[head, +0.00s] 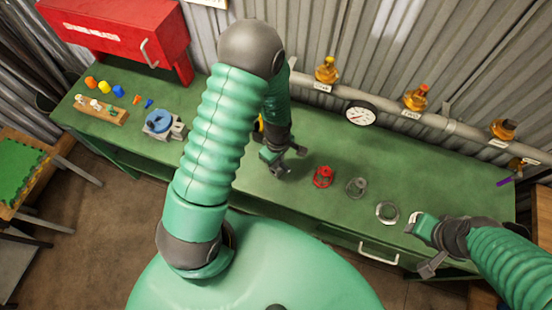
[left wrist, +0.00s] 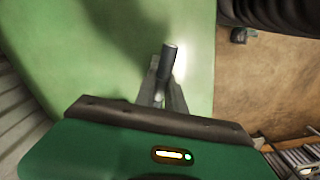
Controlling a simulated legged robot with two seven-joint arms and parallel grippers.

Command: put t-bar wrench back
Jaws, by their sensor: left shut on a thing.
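My left gripper (head: 288,170) is over the green workbench (head: 325,145), left of the red valve wheel. In the left wrist view its two fingers (left wrist: 163,92) are shut on a dark grey round bar, the visible part of the t-bar wrench (left wrist: 169,62). The bar's end sticks out past the fingertips over the green bench top; the rest of the wrench is hidden. In the head view the wrench cannot be made out.
A red handwheel (head: 322,177), a grey fitting (head: 356,187) and a metal ring (head: 387,213) lie in a row. A pipe with brass valves (head: 415,98) and a gauge (head: 361,114) runs behind. A blue vise (head: 160,122) and red cabinet (head: 118,35) are left.

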